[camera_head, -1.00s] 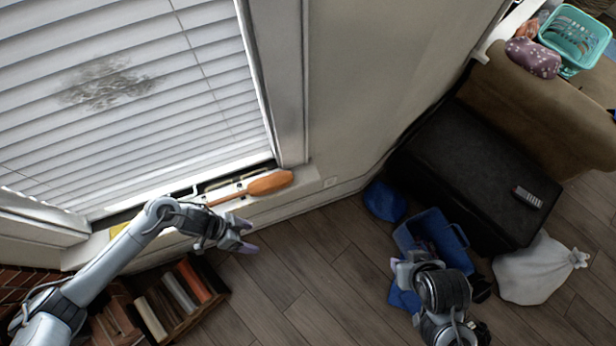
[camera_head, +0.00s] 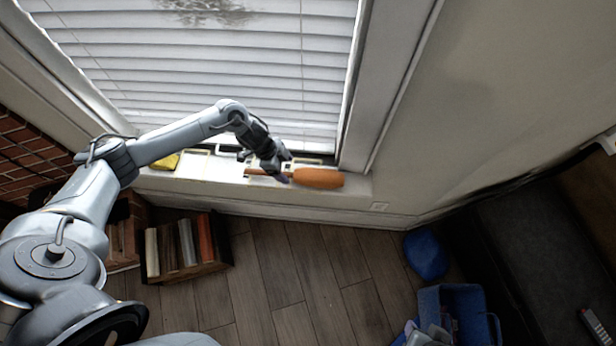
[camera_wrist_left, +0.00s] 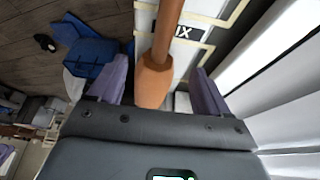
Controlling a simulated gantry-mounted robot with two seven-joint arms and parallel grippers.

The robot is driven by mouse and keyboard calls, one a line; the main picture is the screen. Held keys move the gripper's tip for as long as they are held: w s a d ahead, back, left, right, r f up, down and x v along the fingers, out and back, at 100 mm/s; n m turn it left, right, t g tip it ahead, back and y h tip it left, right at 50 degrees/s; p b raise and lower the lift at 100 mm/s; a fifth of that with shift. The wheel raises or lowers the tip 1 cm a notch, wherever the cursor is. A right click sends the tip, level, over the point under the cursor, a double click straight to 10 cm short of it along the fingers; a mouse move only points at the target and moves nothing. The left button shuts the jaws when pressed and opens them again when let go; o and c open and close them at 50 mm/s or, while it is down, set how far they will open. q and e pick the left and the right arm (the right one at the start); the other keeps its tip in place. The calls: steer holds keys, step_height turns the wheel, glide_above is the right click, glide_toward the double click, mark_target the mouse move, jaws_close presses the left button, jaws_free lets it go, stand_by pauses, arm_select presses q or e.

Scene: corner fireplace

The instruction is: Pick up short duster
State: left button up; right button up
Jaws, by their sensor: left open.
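The short duster, with an orange head (camera_head: 318,179) and a thin brown handle, lies along the white window sill (camera_head: 215,186). My left gripper (camera_head: 284,167) is at the sill over the handle, left of the orange head. In the left wrist view the duster (camera_wrist_left: 154,82) lies between the two spread purple fingers of my left gripper (camera_wrist_left: 158,85), with gaps on both sides. The jaws are open and not closed on it. Part of the handle is hidden by the gripper in the head view.
The window blinds (camera_head: 240,80) rise behind the sill. A yellow item (camera_head: 165,162) lies on the sill's left part. A crate of books (camera_head: 185,250) stands on the floor below. A blue bin (camera_head: 460,305) and a dark ottoman (camera_head: 530,260) are at right.

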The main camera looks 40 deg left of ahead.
arm_select(q)
steer(key=shift+b+x, duration=0.65)
steer(key=shift+x, duration=2.05)
steer(key=shift+s+d, duration=0.1)
steer(key=shift+d, duration=0.05)
steer(key=shift+c, duration=0.5)
steer(key=shift+r, duration=0.1)
steer(key=c, duration=1)
steer(key=shift+r, duration=0.1)
steer(key=shift+c, duration=0.2)
